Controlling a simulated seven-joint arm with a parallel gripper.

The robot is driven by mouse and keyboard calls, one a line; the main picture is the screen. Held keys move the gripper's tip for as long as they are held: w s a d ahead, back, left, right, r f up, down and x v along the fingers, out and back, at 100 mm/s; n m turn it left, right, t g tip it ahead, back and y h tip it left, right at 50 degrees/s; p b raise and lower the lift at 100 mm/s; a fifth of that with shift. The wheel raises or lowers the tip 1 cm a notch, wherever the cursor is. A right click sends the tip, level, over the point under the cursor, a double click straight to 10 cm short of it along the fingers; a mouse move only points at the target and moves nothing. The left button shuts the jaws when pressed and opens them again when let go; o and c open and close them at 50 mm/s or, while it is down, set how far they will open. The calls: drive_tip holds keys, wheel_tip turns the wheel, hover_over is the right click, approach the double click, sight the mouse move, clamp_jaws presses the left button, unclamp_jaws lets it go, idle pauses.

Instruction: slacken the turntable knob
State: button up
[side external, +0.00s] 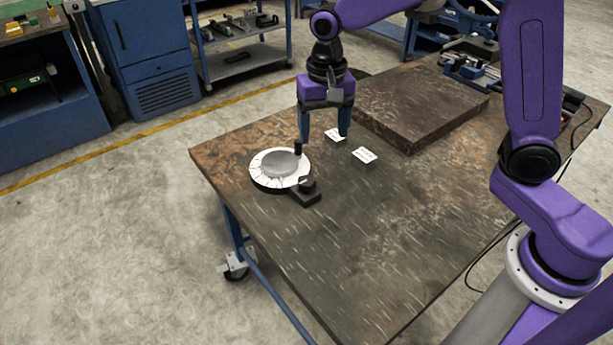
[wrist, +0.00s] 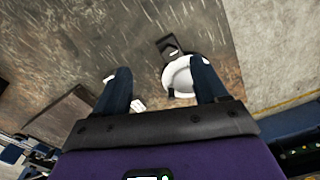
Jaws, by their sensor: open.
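The turntable (side external: 264,171) is a white disc with dark marks round its rim and a grey raised centre, near the table's far left corner. A black upright post (side external: 297,149) stands at its back edge. A black block with a small dark knob on top (side external: 307,184) sits against its front right edge. I cannot tell which of these is the turntable knob. My gripper (side external: 324,137) is open and empty, pointing down above the table, right of the post. In the wrist view, the turntable (wrist: 177,76) is partly hidden by the right finger, with the black block (wrist: 168,47) beyond.
Two white cards (side external: 364,155) (side external: 335,135) lie on the table (side external: 400,220) below and right of my gripper. A thick dark slab (side external: 420,101) stands at the back right. Blue tools (side external: 470,70) lie beyond it. The table's front is clear.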

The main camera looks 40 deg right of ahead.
sight(306, 180)
drive_tip(key=w+d+f+m, duration=0.1)
drive_tip(key=w+f+m, duration=0.1)
drive_tip(key=w+m, duration=0.4)
drive_tip(key=shift+n, duration=0.6)
drive_tip(key=f, duration=1.1)
drive_tip(key=w+f, duration=0.1)
drive_tip(key=f, duration=0.5)
drive_tip(key=shift+f, duration=0.15)
drive_tip(key=c, duration=1.1)
